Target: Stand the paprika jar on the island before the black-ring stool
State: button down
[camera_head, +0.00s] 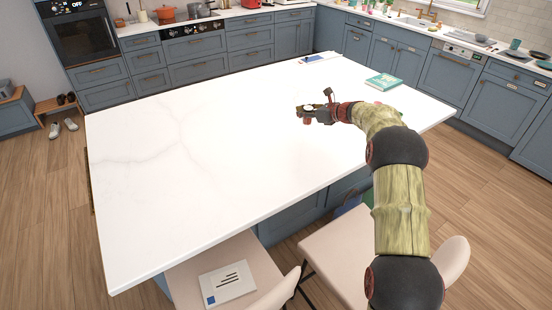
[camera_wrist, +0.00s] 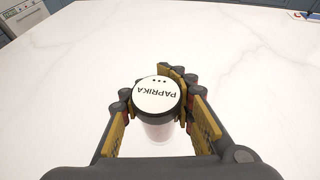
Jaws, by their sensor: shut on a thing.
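The paprika jar (camera_wrist: 157,100) has a white lid marked PAPRIKA with a dark rim and a clear, pale-looking body. It is upright between the fingers of my gripper (camera_wrist: 155,105) in the wrist view. In the head view my gripper (camera_head: 312,112) is over the right part of the white island (camera_head: 200,150), shut on the jar, whose reddish base (camera_head: 307,122) shows small below the fingers. I cannot tell whether the jar touches the top. Two pale stools stand at the island's near side: the left stool (camera_head: 205,268) and the right stool (camera_head: 340,245). No black ring is visible on either.
A white card with a blue square (camera_head: 228,284) lies on the left stool's seat. A green book (camera_head: 383,82) lies near the island's right edge, and a small blue and white item (camera_head: 318,58) at the far edge. The island's left and middle are clear.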

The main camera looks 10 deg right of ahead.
jog(key=s+a+f+b, duration=0.4)
jog(key=s+a, duration=0.1)
jog(key=a, duration=0.2)
jog(key=b, duration=0.2)
send_over(276, 158)
jog(key=f, duration=0.4)
jog(key=shift+w+d+f, duration=0.15)
jog(key=shift+d+f, duration=0.2)
jog(key=f, duration=0.1)
jog(key=f+b, duration=0.2)
jog(key=shift+s+a+f, duration=0.3)
jog(key=shift+a+f, duration=0.05)
jog(key=shift+w+f+b, duration=0.1)
jog(key=shift+f+b, duration=0.25)
jog(key=shift+r, duration=0.15)
jog(key=c, duration=1.4)
grip_release()
